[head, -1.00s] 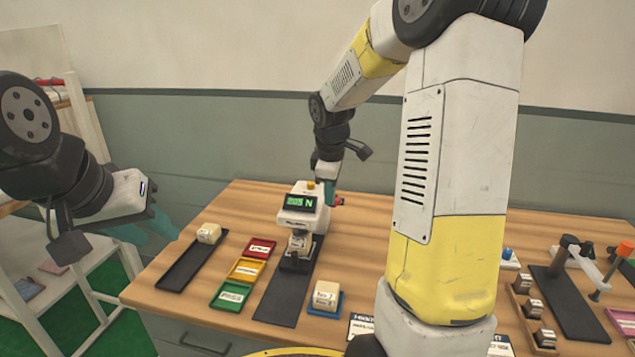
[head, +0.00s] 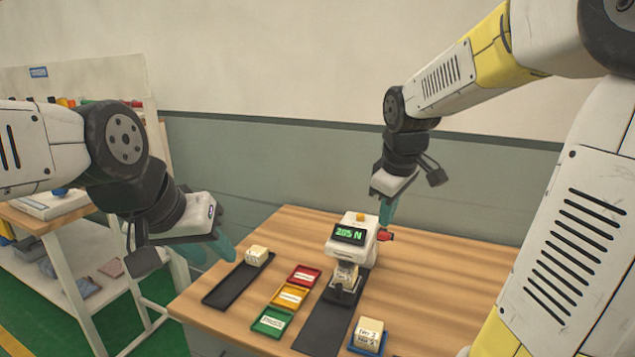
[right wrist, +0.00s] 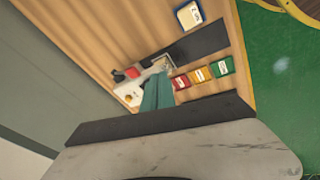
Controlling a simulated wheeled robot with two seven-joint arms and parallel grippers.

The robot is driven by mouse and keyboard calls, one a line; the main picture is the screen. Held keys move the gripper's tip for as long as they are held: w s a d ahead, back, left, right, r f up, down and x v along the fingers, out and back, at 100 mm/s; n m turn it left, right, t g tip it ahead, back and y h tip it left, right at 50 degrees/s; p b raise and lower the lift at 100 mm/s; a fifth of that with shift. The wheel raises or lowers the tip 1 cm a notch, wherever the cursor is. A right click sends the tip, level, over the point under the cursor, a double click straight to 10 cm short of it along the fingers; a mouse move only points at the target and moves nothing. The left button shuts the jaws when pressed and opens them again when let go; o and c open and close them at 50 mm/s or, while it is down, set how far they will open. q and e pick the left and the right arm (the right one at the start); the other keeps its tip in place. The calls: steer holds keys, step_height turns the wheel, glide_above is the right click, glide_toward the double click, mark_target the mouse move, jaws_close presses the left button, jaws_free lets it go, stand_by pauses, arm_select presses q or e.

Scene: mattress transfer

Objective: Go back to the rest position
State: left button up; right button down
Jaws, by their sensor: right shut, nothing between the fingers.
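My left gripper (head: 207,250) hangs at the left end of the wooden table, beside and above the black tray. Its teal fingers look apart and nothing shows between them. My right gripper (head: 387,212) is above the far side of the testing machine (head: 352,238), by its red knob. Its teal fingers point down, shut and empty; they also show in the right wrist view (right wrist: 157,93). They overlap the machine in that view, and I cannot tell whether they touch it. The machine's green display reads about 205 N, and a pale block (head: 346,273) sits in it.
A black tray (head: 226,291) holds a pale block (head: 257,255) at its far end. Red (head: 303,276), yellow (head: 290,297) and green (head: 270,321) trays lie beside a dark mat (head: 325,326). Another block (head: 368,334) sits on a blue tray. A shelf (head: 60,215) stands left. The table's right is clear.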

steer(key=s+a+r+m+t+y, duration=0.1)
steer(key=s+m, duration=0.3)
steer(key=s, duration=0.4)
steer(key=s+a+r+m+t+y, duration=0.1)
steer(key=s+a+m, duration=0.1)
steer(key=s+m, duration=0.2)
steer(key=s, duration=0.3)
steer(key=shift+s+a+r+m+t, duration=0.3)
steer(key=shift+s+a+r, duration=0.05)
steer(key=shift+s+r, duration=0.05)
